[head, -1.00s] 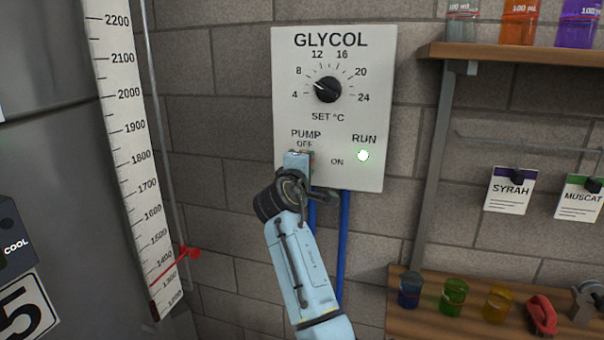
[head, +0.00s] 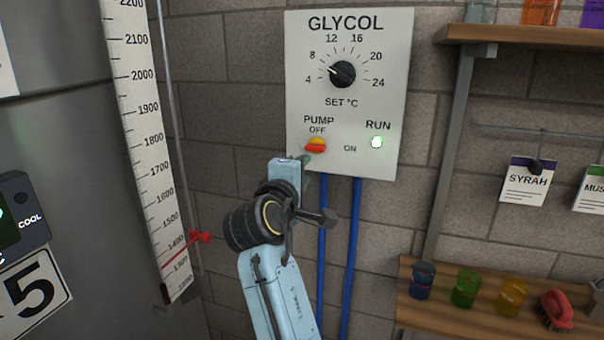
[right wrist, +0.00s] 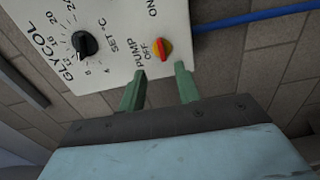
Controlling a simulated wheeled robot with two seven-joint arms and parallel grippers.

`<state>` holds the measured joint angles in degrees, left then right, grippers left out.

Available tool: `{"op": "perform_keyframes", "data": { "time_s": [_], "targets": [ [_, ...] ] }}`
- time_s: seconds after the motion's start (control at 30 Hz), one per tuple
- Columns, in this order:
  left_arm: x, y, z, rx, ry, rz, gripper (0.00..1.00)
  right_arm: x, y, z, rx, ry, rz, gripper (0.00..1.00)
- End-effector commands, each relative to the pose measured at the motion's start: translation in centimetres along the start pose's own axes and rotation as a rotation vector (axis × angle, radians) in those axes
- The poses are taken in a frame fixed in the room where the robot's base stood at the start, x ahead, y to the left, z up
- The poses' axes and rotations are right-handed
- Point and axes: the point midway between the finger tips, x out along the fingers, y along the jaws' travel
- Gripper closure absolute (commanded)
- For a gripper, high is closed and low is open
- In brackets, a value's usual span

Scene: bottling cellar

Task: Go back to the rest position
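My right gripper (head: 304,165) is just below and in front of the glycol panel (head: 395,100). In the right wrist view its two green fingers (right wrist: 160,72) stand apart with nothing between them. The black set dial (head: 342,74) points to the upper left, between 4 and 8. My left gripper is out of view.
A steel tank with a white level scale (head: 146,150) and red pointer (head: 200,237) stands at left. Blue pipes (head: 351,260) run below the panel. At right are an upper shelf (head: 540,32) and a lower wooden shelf (head: 450,313) with several jars and a red brush (head: 556,310).

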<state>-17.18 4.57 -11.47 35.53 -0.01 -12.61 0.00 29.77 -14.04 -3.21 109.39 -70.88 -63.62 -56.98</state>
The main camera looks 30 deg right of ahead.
Motion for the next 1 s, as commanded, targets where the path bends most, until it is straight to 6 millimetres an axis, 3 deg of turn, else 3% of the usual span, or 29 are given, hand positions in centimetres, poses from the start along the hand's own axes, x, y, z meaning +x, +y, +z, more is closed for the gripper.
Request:
{"op": "perform_keyframes", "data": {
  "time_s": [0.33, 0.47, 0.57, 0.73, 0.87, 1.0],
  "targets": [
    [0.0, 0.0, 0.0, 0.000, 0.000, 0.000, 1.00, 0.1, -0.2, -0.1, -0.002, 0.003, -0.001, 0.67],
    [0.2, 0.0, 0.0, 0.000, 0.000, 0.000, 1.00, 0.3, -3.0, -1.6, -0.017, 0.050, -0.029, 0.67],
    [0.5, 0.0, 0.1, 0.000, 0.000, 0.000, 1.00, 0.5, -8.2, -3.8, -0.037, 0.130, -0.087, 0.67],
    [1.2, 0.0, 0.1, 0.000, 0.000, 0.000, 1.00, -0.6, -20.8, -7.0, -0.042, 0.289, -0.255, 0.67],
    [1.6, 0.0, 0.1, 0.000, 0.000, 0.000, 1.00, -2.6, -30.7, -7.4, -0.024, 0.369, -0.411, 0.67],
    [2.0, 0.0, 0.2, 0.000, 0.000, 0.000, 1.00, -5.8, -40.9, -5.9, 0.012, 0.415, -0.594, 0.67]
  ]
}}
